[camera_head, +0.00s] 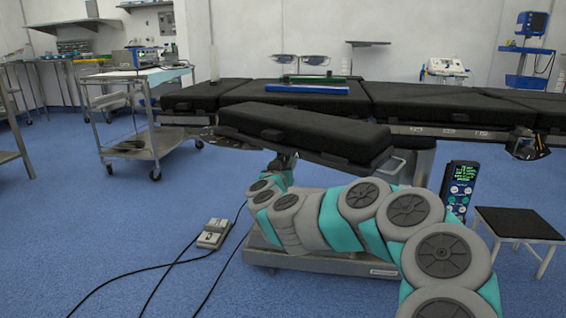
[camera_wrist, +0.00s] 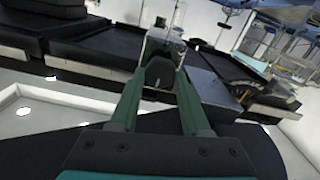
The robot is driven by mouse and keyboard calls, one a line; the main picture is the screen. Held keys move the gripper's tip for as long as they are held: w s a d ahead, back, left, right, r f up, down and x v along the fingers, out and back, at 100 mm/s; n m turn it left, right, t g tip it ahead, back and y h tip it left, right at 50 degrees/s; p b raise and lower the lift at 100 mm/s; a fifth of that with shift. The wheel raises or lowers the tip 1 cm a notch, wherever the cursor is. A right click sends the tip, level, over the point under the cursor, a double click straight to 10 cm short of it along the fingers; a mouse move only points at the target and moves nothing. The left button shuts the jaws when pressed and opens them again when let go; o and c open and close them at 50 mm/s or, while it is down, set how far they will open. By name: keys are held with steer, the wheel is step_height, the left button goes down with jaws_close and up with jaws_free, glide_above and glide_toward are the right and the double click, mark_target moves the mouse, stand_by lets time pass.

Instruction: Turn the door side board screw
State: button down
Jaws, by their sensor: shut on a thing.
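A black padded side board (camera_head: 305,132) juts from the near side of the operating table (camera_head: 440,100), tilted down to the right. My gripper (camera_head: 284,161) is under its left end and partly hidden by it in the head view. In the wrist view, the two green fingers of my gripper (camera_wrist: 160,68) close around a small dark knob, apparently the side board screw (camera_wrist: 158,74). A clear, glassy piece (camera_wrist: 166,42) stands just beyond the fingertips. The screw cannot be made out in the head view, and its turn angle cannot be told.
A foot pedal (camera_head: 214,233) with black cables lies on the blue floor. A metal trolley (camera_head: 130,110) stands at left. A black-topped stool (camera_head: 518,224) and a lit control panel (camera_head: 459,188) are at right. The floor at front left is mostly clear.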

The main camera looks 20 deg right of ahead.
steer(key=m+p, duration=0.1)
steer(key=m, duration=0.2)
steer(key=shift+m, duration=0.4)
steer(key=m, duration=0.4)
steer(key=shift+s+d+f+m+b, duration=0.1)
steer(key=shift+m+b, duration=0.2)
steer(key=m+b, duration=0.1)
steer(key=m, duration=0.3)
steer(key=shift+m, duration=0.3)
steer(key=m+b, duration=0.1)
steer(key=m, duration=0.3)
steer(key=shift+f, duration=0.1)
steer(key=m, duration=0.9)
steer(key=shift+f+m, duration=0.1)
steer(key=shift+m, duration=0.2)
steer(key=m, duration=0.4)
steer(key=shift+f+m, duration=0.1)
steer(key=shift+m, duration=1.9)
